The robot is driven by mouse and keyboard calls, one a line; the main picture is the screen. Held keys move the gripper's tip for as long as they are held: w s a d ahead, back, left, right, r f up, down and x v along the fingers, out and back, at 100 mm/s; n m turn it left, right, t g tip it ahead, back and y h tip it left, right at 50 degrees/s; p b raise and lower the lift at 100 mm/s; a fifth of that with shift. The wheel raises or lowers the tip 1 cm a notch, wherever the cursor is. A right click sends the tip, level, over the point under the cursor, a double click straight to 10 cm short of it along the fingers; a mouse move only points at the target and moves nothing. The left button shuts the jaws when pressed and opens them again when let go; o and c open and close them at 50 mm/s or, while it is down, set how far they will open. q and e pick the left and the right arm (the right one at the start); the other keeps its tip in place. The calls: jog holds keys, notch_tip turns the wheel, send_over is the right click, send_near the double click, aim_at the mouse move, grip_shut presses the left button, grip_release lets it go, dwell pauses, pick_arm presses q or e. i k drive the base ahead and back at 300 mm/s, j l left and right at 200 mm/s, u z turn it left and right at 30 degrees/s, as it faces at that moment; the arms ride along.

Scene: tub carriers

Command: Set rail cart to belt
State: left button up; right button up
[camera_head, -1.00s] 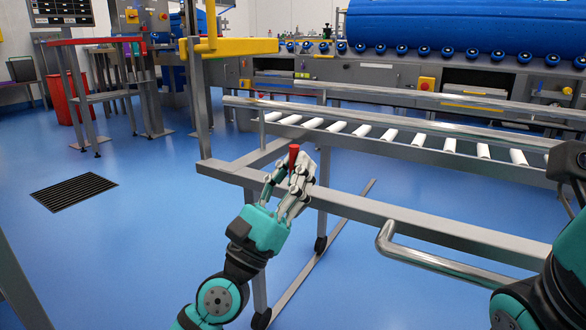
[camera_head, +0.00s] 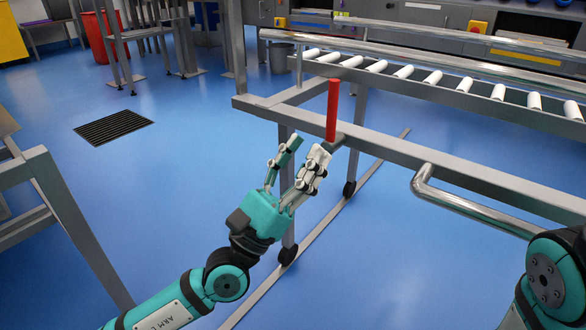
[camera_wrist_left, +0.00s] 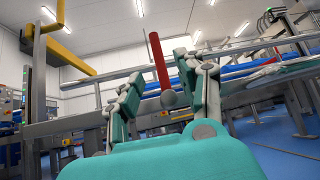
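The rail cart is a grey metal frame (camera_head: 440,172) with white rollers along its top and dark wheels by a floor rail (camera_head: 378,162). A red upright handle (camera_head: 333,108) stands at its near side. My left gripper (camera_head: 308,148) is open and empty, just below and left of the handle. In the left wrist view the red handle (camera_wrist_left: 159,60) shows between the spread fingers and beyond them, seemingly apart from them. My right gripper is out of view; only part of my right arm shows at the right edge. The belt's machine (camera_head: 415,14) is partly cut off at the top.
A bent metal push bar (camera_head: 470,205) sticks out from the cart's near side. A grey frame (camera_head: 75,225) stands at the left. A floor grate (camera_head: 113,127) and a red bin (camera_head: 97,38) lie further back. The blue floor between is clear.

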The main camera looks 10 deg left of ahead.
aim_at(562, 117)
jog(key=k+j, duration=0.8)
